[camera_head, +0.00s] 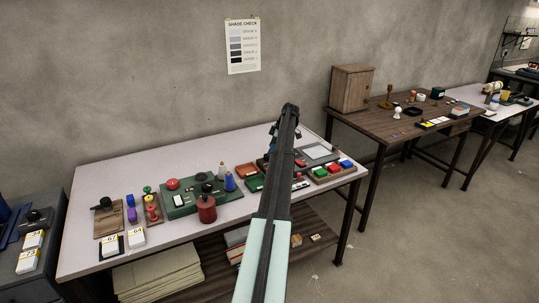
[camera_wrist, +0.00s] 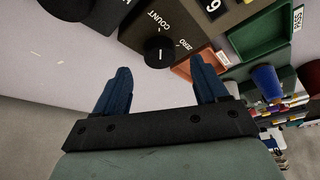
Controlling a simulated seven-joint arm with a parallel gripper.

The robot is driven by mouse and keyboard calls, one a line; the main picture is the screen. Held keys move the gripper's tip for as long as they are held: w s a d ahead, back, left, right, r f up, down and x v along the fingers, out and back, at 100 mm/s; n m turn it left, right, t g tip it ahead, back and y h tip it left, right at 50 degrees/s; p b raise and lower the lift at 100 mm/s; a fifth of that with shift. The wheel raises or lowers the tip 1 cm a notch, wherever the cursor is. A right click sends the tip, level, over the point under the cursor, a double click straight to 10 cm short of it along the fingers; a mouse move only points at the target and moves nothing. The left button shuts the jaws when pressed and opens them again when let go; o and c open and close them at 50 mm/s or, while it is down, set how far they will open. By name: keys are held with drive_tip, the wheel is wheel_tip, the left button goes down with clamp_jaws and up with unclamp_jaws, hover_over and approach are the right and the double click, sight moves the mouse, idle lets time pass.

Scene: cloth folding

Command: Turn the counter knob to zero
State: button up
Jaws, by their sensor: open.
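The counter knob (camera_wrist: 158,53) is a round black knob with a white mark, on the face of a dark counter box (camera_wrist: 120,22). The words COUNT and ZERO are printed beside it, and the mark does not clearly line up with ZERO. A display window (camera_wrist: 212,6) on the box shows one digit, rotated and cut by the edge. My gripper (camera_wrist: 163,82) is open and empty, its two blue fingers pointing towards the knob, which lies beyond and between the tips, apparently not touched. In the head view my arm hides most of the counter.
An orange tray (camera_wrist: 198,64) and a green tray (camera_wrist: 262,36) labelled PASS lie right of the knob in the wrist view. A green board (camera_head: 190,203) with a red jar (camera_head: 206,209) stands left on the table (camera_head: 90,185). Coloured blocks (camera_head: 333,168) lie right of my arm.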

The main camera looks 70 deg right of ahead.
sight(268, 157)
drive_tip(key=shift+x, duration=2.05)
drive_tip(key=shift+c, duration=0.3)
drive_tip(key=c, duration=1)
